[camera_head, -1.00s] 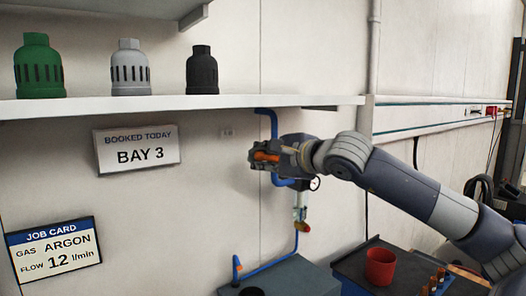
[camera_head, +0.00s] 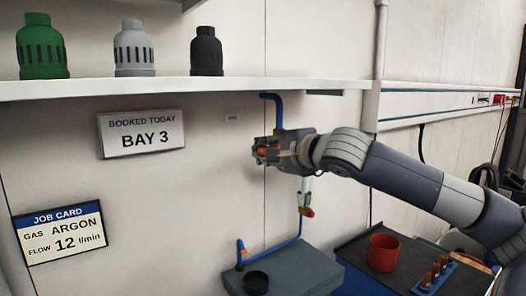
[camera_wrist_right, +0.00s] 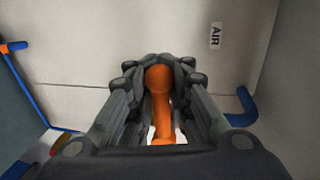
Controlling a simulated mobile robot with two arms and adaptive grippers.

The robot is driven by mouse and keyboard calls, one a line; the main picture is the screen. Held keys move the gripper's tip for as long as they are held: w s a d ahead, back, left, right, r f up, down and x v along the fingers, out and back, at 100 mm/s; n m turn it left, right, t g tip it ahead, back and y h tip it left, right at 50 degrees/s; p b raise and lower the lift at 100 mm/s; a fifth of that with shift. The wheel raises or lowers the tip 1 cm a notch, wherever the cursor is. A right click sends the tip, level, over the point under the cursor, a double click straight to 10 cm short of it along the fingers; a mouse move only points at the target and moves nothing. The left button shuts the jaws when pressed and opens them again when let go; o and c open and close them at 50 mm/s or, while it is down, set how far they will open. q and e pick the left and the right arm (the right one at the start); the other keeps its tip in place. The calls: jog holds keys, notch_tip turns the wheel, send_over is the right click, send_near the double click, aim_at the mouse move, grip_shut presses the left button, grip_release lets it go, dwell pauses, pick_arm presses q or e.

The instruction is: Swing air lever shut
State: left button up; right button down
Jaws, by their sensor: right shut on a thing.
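My right gripper (camera_head: 266,151) is in front of the wall, over the blue air pipe (camera_head: 276,106), and hides most of the valve there. In the right wrist view its fingers (camera_wrist_right: 159,80) are closed around the orange air lever (camera_wrist_right: 160,100), whose rounded end sits between the fingertips. Only a little of the orange lever shows in the head view. A small AIR label (camera_wrist_right: 215,36) is on the wall, and the blue pipe (camera_wrist_right: 243,108) shows to the right of the fingers. How far the lever is turned is hard to tell. My left gripper is not in view.
A fitting (camera_head: 306,196) hangs below the gripper. A grey box (camera_head: 300,262), a red cup (camera_head: 383,252) and a dark bench (camera_head: 350,250) stand below. Signs hang on the wall at left.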

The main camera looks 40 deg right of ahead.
jog(key=shift+a+f, duration=0.15)
jog(key=shift+f, duration=0.2)
jog(key=c, duration=1.7)
grip_release()
jog(key=shift+s, duration=0.1)
jog(key=shift+o, duration=0.5)
jog(key=shift+s+r, duration=0.3)
jog(key=shift+s, duration=0.2)
jog(key=shift+s+r, duration=0.1)
jog(key=shift+w, duration=0.25)
